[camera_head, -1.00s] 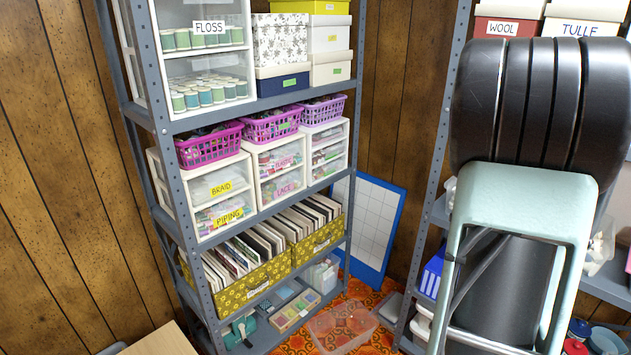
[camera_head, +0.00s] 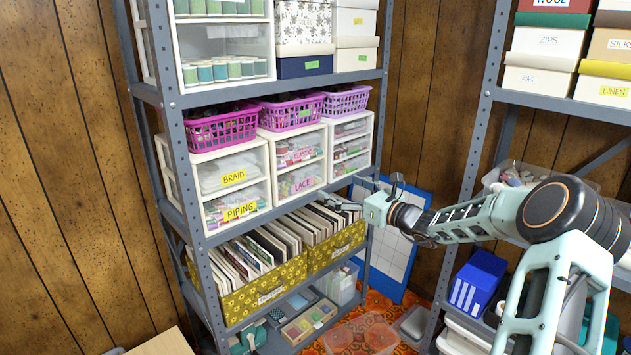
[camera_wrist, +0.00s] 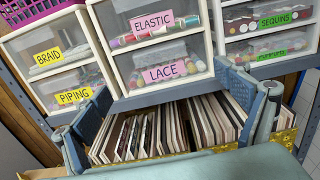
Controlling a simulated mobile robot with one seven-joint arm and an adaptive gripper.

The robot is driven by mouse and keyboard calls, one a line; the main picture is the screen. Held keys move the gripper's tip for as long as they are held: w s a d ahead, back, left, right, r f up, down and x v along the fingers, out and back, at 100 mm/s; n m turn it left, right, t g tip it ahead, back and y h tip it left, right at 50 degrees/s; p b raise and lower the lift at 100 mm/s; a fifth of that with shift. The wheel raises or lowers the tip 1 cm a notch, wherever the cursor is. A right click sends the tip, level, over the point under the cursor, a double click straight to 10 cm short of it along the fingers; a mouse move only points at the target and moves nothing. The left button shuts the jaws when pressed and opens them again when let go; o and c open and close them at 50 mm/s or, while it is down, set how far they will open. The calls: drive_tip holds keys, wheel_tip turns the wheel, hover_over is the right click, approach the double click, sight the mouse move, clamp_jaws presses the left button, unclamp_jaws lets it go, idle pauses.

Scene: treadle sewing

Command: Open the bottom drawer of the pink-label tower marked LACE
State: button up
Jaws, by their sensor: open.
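The pink-label tower (camera_head: 293,148) stands on the middle shelf between the yellow-label and green-label towers. Its bottom drawer, marked LACE (camera_head: 301,183), is shut below the ELASTIC drawer (camera_head: 300,152). In the wrist view the LACE drawer (camera_wrist: 140,82) is centred ahead, tilted, with a clear front and pink label. My gripper (camera_head: 340,191) is open and empty, in front of the shelf unit and right of the LACE drawer in the head view. In the wrist view its fingers (camera_wrist: 172,90) spread on either side below the drawer, apparently apart from it.
Patterned yellow boxes (camera_head: 262,284) of upright cards sit on the shelf just below. Purple baskets (camera_head: 291,112) stand on the towers. The shelf's front post (camera_head: 366,210) and a blue-edged board (camera_head: 400,245) are near my arm. A second rack (camera_head: 470,185) stands at right.

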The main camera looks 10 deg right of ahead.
sight(309, 173)
drive_tip(key=b+x, duration=0.1)
drive_tip(key=x, duration=0.9)
drive_tip(key=shift+w+a+b, duration=0.25)
drive_tip(key=shift+a+b, duration=0.05)
drive_tip(key=shift+b, duration=0.1)
drive_tip(key=shift+c, duration=0.2)
drive_tip(key=c, duration=1.7)
drive_tip(key=p+v, duration=0.2)
drive_tip(key=v, duration=1.2)
drive_tip(key=shift+r+p, duration=0.2)
drive_tip(key=shift+p, duration=0.15)
drive_tip(key=shift+p+v, duration=0.35)
drive_tip(key=shift+v, duration=0.75)
clamp_jaws()
drive_tip(key=c, duration=0.7)
unclamp_jaws()
drive_tip(key=shift+s+d+f, duration=0.1)
drive_tip(key=shift+d+f, duration=0.05)
drive_tip(key=o, duration=0.5)
drive_tip(key=shift+f, duration=0.1)
drive_tip(key=o, duration=1.9)
drive_tip(key=shift+o, duration=0.2)
